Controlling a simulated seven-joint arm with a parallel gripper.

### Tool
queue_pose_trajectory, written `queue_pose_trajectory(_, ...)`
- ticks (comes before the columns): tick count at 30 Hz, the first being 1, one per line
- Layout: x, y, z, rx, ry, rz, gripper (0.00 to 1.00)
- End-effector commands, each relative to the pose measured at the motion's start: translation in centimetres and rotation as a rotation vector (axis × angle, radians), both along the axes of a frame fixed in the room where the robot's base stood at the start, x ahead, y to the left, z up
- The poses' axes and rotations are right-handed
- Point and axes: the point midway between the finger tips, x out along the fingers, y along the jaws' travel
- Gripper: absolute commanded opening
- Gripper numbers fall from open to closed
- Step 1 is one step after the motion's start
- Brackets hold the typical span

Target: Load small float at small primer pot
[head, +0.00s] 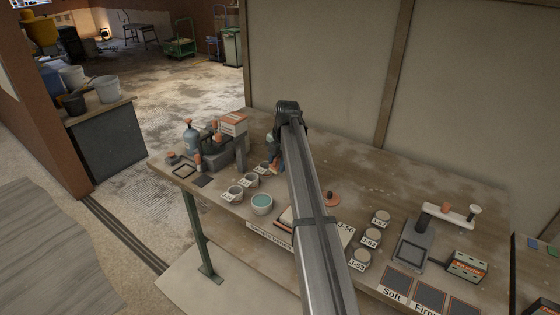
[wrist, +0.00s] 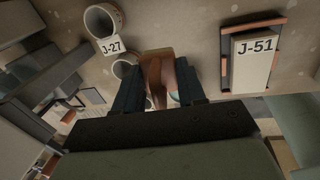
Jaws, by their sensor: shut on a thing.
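My gripper (head: 275,158) is over the back left part of the bench, partly behind my arm. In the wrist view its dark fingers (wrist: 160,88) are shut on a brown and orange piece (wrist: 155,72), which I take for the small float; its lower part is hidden. The brown piece also shows under the gripper in the head view (head: 275,169). A pot with teal contents (head: 262,204) stands on the bench in front of the gripper. I cannot tell whether it is the small primer pot or one of the small grey labelled pots (head: 236,193) beside it.
A J-27 cup (wrist: 103,21) and a J-51 block (wrist: 254,57) show in the wrist view. Labelled pots (head: 371,237), a lamp-like stand (head: 414,243) and pads (head: 430,293) are at right.

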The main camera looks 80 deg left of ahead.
Motion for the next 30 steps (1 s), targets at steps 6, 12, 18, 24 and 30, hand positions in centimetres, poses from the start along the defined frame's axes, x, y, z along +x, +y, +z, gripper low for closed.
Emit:
queue_pose_trajectory(6,-4.0,-4.3,0.1,-0.052,-0.041,0.004,0.15)
queue_pose_trajectory(12,-6.4,-7.0,0.3,-0.089,-0.074,0.002,0.15)
queue_pose_trajectory(18,-7.0,-7.6,0.0,-0.100,-0.085,-0.001,0.15)
queue_pose_trajectory(24,-7.0,-7.6,-1.0,-0.100,-0.084,0.000,0.15)
queue_pose_trajectory(30,-6.9,-7.5,-2.6,-0.099,-0.084,-0.001,0.15)
